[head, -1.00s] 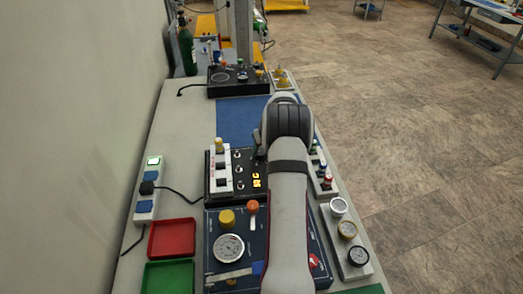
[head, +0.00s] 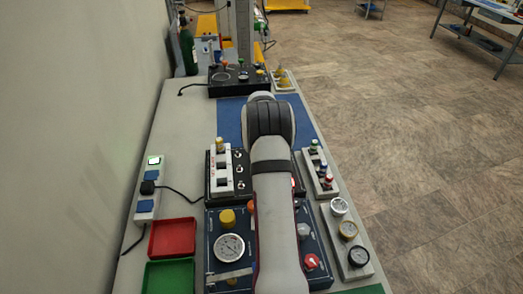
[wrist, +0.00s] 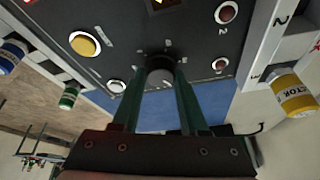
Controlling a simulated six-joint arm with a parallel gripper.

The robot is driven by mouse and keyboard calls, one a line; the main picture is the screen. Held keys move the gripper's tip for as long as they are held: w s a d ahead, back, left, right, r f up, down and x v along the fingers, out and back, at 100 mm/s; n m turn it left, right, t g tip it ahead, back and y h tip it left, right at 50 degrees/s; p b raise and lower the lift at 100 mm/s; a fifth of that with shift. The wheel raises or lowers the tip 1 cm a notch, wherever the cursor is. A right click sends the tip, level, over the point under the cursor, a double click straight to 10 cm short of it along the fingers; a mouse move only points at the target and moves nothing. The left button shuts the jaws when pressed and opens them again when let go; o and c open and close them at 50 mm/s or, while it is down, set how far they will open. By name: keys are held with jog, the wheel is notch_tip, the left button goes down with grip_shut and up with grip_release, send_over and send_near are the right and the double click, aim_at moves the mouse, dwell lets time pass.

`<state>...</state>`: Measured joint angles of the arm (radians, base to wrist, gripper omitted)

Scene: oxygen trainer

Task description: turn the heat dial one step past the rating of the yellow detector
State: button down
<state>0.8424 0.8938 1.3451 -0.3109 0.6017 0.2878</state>
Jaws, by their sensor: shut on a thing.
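My gripper (wrist: 160,80) is shut on a dark round knob (wrist: 160,66), the heat dial, on the black control panel (wrist: 120,25) in the wrist view. The dial's pointer and scale are mostly hidden by the fingers. The yellow detector (wrist: 294,96) sits at the right of the wrist view, in a white numbered rack (wrist: 258,60); its rating cannot be read. In the head view its yellow top (head: 220,144) shows at the rack's far end. My arm hides the gripper and the dial there. A lit display (wrist: 163,3) is cut off at the wrist view's top edge.
A second white rack (head: 325,188) with blue, red and green detectors stands right of the panel. A blue gauge panel (head: 222,262), red tray (head: 172,237) and green tray (head: 168,276) are nearer. The blue mat (head: 231,115) beyond looks clear.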

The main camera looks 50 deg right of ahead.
jog(key=shift+m, duration=0.5)
jog(key=shift+c, duration=2.2)
grip_release()
jog(key=v, duration=1.5)
jog(key=shift+w+a+r, duration=0.25)
jog(key=shift+w+r, duration=0.05)
jog(key=shift+r, duration=0.1)
